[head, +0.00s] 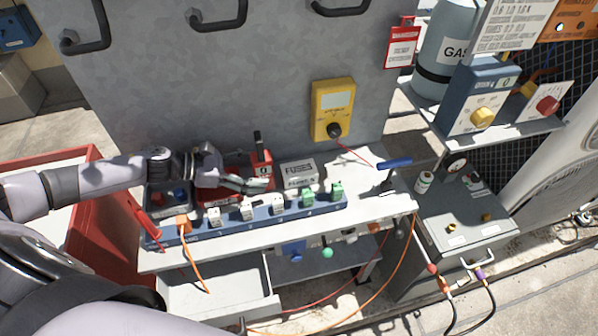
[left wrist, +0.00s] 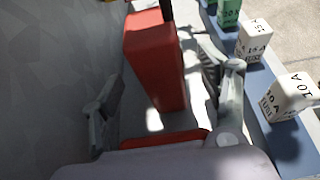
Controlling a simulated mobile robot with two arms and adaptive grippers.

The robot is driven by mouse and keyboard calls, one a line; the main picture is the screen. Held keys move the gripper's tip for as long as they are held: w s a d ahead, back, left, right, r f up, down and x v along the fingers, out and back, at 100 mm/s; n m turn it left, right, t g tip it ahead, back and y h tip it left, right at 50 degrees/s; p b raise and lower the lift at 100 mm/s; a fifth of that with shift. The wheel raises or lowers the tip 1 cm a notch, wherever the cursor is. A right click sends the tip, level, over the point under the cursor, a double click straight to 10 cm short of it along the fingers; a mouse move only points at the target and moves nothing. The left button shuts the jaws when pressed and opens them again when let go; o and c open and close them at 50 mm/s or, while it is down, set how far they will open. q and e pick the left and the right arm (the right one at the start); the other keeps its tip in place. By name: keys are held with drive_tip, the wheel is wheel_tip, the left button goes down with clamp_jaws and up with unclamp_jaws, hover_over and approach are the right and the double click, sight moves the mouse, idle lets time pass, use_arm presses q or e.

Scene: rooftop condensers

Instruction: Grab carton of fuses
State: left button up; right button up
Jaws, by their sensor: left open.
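The carton of fuses (head: 299,172) is a small grey-white box lettered "FUSES", standing on the shelf behind the blue fuse strip (head: 262,215). My left gripper (head: 254,182) is to the left of the carton, low over the shelf and apart from it. In the left wrist view my left gripper (left wrist: 163,95) is open, with a red block (left wrist: 155,62) showing between its fingers. That block, with a black top, also stands just left of the carton in the head view (head: 262,164). I cannot make out the carton in the wrist view. My right gripper is not in view.
Several labelled fuses stand along the strip, including a white one (left wrist: 256,38). A yellow meter (head: 332,108) is on the grey panel behind. A blue-handled tool (head: 394,163) is at the shelf's right. An orange cable (head: 190,262) hangs in front.

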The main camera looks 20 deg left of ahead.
sight(299, 174)
use_arm(q)
drive_tip(key=shift+w+d+f, duration=0.15)
drive_tip(key=shift+w+d, duration=0.2)
drive_tip(key=shift+d, duration=0.05)
drive_tip(key=p+x, duration=0.1)
drive_tip(key=x, duration=0.1)
drive_tip(key=p+x, duration=0.1)
drive_tip(key=x, duration=0.1)
drive_tip(key=shift+w+d, duration=0.15)
drive_tip(key=shift+d, duration=0.35)
drive_tip(key=shift+w+d+f, duration=0.1)
drive_tip(key=shift+d+f, duration=0.05)
drive_tip(key=shift+c, duration=0.3)
drive_tip(key=c, duration=1.2)
